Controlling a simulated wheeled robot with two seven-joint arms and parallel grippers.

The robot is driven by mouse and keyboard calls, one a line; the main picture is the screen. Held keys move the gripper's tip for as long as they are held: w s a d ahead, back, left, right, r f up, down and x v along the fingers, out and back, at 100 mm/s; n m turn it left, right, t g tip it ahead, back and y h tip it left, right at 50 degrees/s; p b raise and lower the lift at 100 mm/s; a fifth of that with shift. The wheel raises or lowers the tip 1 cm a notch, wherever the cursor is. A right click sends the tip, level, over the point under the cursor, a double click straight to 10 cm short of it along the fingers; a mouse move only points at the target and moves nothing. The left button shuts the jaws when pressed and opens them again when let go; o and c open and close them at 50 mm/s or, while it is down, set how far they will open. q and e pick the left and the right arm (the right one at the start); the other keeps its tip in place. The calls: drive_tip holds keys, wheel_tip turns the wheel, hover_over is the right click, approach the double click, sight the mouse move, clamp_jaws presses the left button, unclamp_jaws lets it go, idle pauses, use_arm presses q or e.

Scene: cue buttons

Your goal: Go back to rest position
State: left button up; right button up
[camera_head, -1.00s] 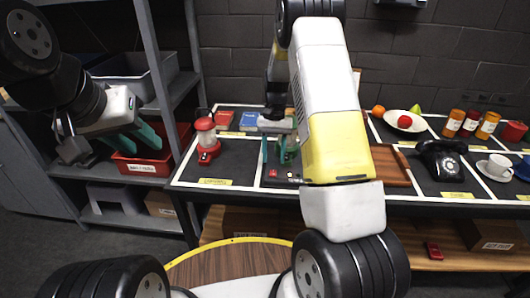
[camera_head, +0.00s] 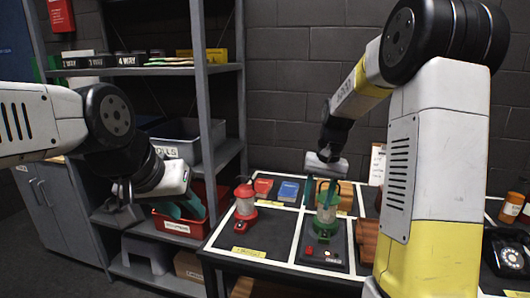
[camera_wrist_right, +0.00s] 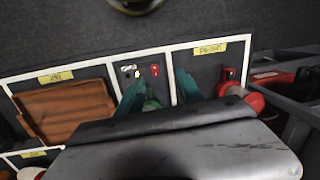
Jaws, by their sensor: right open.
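My right gripper (camera_head: 322,192) is open over the table in the head view, its teal fingers near the top of a green lantern (camera_head: 326,216). I cannot tell whether they touch it. In the right wrist view its fingers (camera_wrist_right: 158,90) are spread, with the lantern (camera_wrist_right: 151,104) partly hidden between them. A dark button box (camera_head: 322,256) with a red button lies in front of the lantern. My left gripper (camera_head: 186,207) hangs left of the table, in front of a red bin (camera_head: 178,226); its teal fingers look apart and empty.
A red lantern (camera_head: 246,207) stands left of the green one. Red and blue boxes (camera_head: 288,191) lie behind them. A grey shelf unit (camera_head: 226,100) stands at the left, close to my left arm.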

drive_tip(key=s+a+r+n+t, duration=0.1)
drive_tip(key=s+r+t, duration=0.2)
drive_tip(key=s, duration=0.7)
drive_tip(key=s+a+r+n+t, duration=0.1)
drive_tip(key=s+r+t, duration=0.2)
drive_tip(key=s+r, duration=0.5)
drive_tip(key=s, duration=0.2)
drive_tip(key=shift+s+r+n+t, duration=0.15)
drive_tip(key=shift+s+n+t, duration=0.15)
drive_tip(key=shift+n, duration=0.1)
